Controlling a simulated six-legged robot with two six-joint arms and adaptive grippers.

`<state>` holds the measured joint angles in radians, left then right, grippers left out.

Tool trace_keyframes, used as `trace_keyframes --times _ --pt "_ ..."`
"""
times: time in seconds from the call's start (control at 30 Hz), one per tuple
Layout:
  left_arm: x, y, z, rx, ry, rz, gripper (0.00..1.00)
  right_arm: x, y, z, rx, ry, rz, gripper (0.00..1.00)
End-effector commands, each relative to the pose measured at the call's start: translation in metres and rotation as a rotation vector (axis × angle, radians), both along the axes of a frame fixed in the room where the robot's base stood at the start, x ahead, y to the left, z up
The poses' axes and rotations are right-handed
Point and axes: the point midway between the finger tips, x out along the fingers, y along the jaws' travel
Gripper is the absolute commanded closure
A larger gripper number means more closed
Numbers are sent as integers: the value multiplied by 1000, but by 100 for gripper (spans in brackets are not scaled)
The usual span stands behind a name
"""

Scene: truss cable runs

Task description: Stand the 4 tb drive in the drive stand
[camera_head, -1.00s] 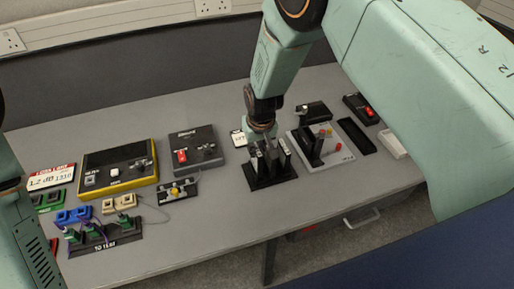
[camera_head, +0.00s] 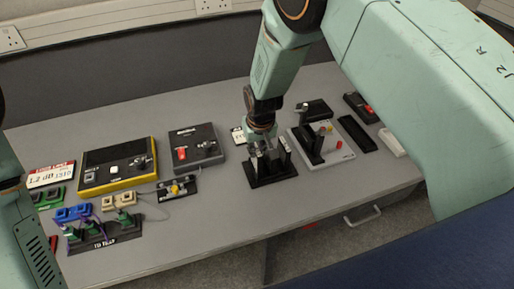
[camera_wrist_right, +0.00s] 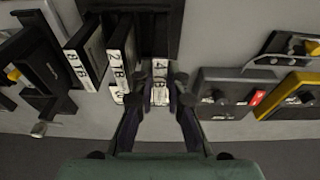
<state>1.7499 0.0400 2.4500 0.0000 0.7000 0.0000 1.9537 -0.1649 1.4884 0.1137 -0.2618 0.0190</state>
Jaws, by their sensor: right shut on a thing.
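The black drive stand (camera_head: 272,178) is on the grey bench, near the middle of the head view. My right gripper (camera_head: 262,150) points down over it. In the wrist view my right gripper (camera_wrist_right: 160,92) is shut on the 4 TB drive (camera_wrist_right: 160,88), whose white label shows between the fingers. The drive is at the stand, beside the 2 TB drive (camera_wrist_right: 118,58); whether it is fully seated I cannot tell. The 8 TB drive (camera_wrist_right: 84,62) stands further left. The left arm shows at the left edge of the head view; its gripper is out of view.
A grey board with upright black parts (camera_head: 330,148) stands close right of the stand. A dark box with a red switch (camera_head: 193,147) and a yellow-edged box (camera_head: 118,166) lie left. Bench in front is clear.

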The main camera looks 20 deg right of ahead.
Motion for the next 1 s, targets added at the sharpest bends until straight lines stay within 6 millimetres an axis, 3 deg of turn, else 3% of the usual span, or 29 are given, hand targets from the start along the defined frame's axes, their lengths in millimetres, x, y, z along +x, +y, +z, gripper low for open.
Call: trace_keyframes --times 0.93,0.97,1.0 --pt "0 0 -11 0 0 0 58 1 -1 -14 0 0 0 100" --pt "0 0 -11 0 0 0 58 1 -1 -14 0 0 0 84" --pt "0 0 -11 0 0 0 58 1 -1 -14 0 0 0 81"
